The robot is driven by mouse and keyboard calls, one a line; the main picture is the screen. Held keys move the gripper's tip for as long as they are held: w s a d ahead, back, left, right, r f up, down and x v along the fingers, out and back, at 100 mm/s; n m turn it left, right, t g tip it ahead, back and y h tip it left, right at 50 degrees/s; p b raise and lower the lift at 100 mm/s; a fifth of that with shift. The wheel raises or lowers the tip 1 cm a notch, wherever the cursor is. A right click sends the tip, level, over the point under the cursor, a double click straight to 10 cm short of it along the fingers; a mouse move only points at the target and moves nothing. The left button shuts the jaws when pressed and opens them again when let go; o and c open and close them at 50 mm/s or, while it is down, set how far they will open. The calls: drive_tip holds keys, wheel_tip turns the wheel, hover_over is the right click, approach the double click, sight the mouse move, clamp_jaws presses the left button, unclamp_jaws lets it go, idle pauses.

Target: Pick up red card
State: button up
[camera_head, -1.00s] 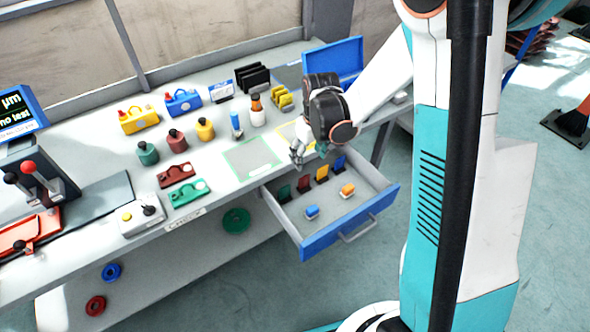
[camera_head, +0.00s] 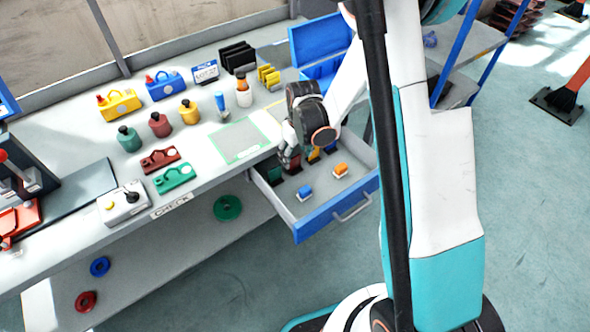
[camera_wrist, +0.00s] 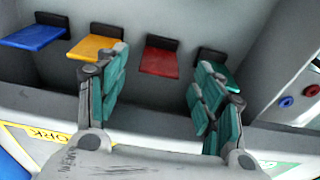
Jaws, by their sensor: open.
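The red card (camera_wrist: 158,62) stands in a black holder inside the open drawer, between the yellow card (camera_wrist: 92,47) and the green card (camera_wrist: 214,58) in the wrist view. A blue card (camera_wrist: 35,37) is at the far left there. My gripper (camera_wrist: 158,95) is open and empty, its two teal-padded fingers spread to either side of the red card's line, with the card beyond the fingertips. The left finger overlaps the yellow card's edge and the right finger overlaps the green card. In the head view my gripper (camera_head: 289,160) is over the drawer's back left part and mostly hides the red card.
The blue-fronted drawer (camera_head: 335,211) is pulled out, with a blue block (camera_head: 305,193) and an orange block (camera_head: 341,170) near its front. Bottles, small cases and flat red and green parts stand on the bench (camera_head: 215,205). The drawer walls are close around my gripper.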

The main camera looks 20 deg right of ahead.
sight(295, 157)
drive_tip(key=f, duration=0.2)
drive_tip(key=f+b, duration=0.1)
drive_tip(key=shift+w+f, duration=0.15)
drive_tip(key=shift+w, duration=0.1)
drive_tip(key=c, duration=1.4)
drive_tip(key=shift+r, duration=0.25)
drive_tip(key=shift+c, duration=0.2)
drive_tip(key=shift+s+r+p, duration=0.25)
drive_tip(key=shift+r+p, duration=0.25)
drive_tip(key=shift+p, duration=0.1)
wheel_tip(295, 157, up, 10)
drive_tip(key=p, duration=0.4)
drive_tip(key=shift+s+d+r+p, duration=0.15)
drive_tip(key=shift+s+d, duration=0.85)
drive_tip(key=shift+s, duration=2.1)
drive_tip(key=shift+s+d+f+p, duration=0.2)
drive_tip(key=shift+s+d, duration=0.85)
drive_tip(key=shift+s, duration=2.05)
drive_tip(key=shift+s+d+r+p, duration=0.2)
drive_tip(key=shift+s+d, duration=0.8)
drive_tip(key=shift+s, duration=2.1)
